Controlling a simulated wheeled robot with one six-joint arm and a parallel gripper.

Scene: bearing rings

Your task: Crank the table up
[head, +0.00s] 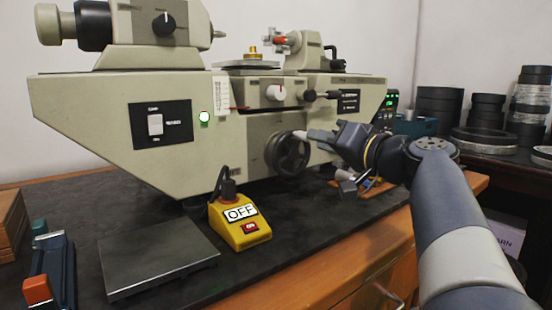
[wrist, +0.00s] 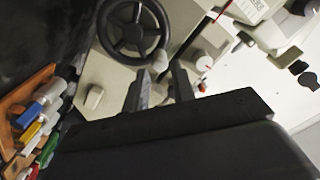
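The beige measuring machine (head: 100,130) stands on the bench. Its dark handwheel (head: 290,155) is on the front face, with a pale crank knob (head: 299,134) near the rim. The handwheel also shows in the wrist view (wrist: 118,45), with the crank knob (wrist: 160,61) at its lower right. The small table (head: 246,66) on top carries a brass-coloured piece (head: 253,54). My gripper (head: 328,160) is just right of the handwheel. In the wrist view its two fingers (wrist: 160,88) are apart, with the knob just beyond the gap between their tips. Contact cannot be told.
A yellow switch box (head: 238,222) marked OFF sits on the bench, left of and in front of the handwheel. A flat grey plate (head: 158,262) lies at front left. An orange tray (wrist: 28,100) of coloured tools is near my gripper. Dark rings (head: 485,137) stand at right.

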